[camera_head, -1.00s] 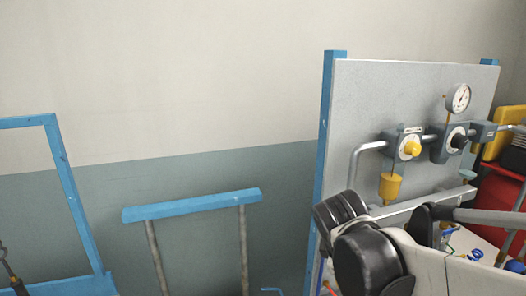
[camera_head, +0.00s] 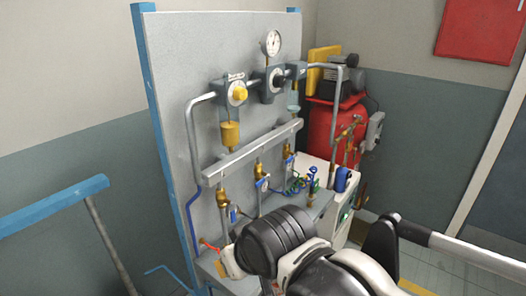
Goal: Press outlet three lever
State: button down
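A grey panel (camera_head: 175,85) in a blue frame carries a pipe manifold bar (camera_head: 250,152). Below the bar hang three brass outlet valves: a near left one (camera_head: 221,197), a middle one (camera_head: 259,170) and a far right one (camera_head: 287,152). Small blue parts that look like levers show beside them: left (camera_head: 234,213), middle (camera_head: 263,184), right (camera_head: 290,160). No outlet numbers can be read, so I cannot tell which is three. My black and white arm fills the lower middle, in front of the bench and apart from the levers. My gripper's fingers do not show.
A regulator with a yellow knob (camera_head: 239,93), a filter bowl (camera_head: 230,135) and a round gauge (camera_head: 270,43) sit above the bar. Coiled hoses (camera_head: 298,184) lie on the bench. A red compressor tank (camera_head: 332,130) stands behind right. A blue rail (camera_head: 55,207) is at left.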

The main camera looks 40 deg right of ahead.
aim_at(288, 160)
jog(key=l+z, duration=0.2)
jog(key=z, duration=0.25)
jog(key=l+z, duration=0.2)
jog(key=z, duration=0.25)
jog(key=i+l+u, duration=0.3)
jog(key=l, duration=0.3)
jog(key=i, duration=0.1)
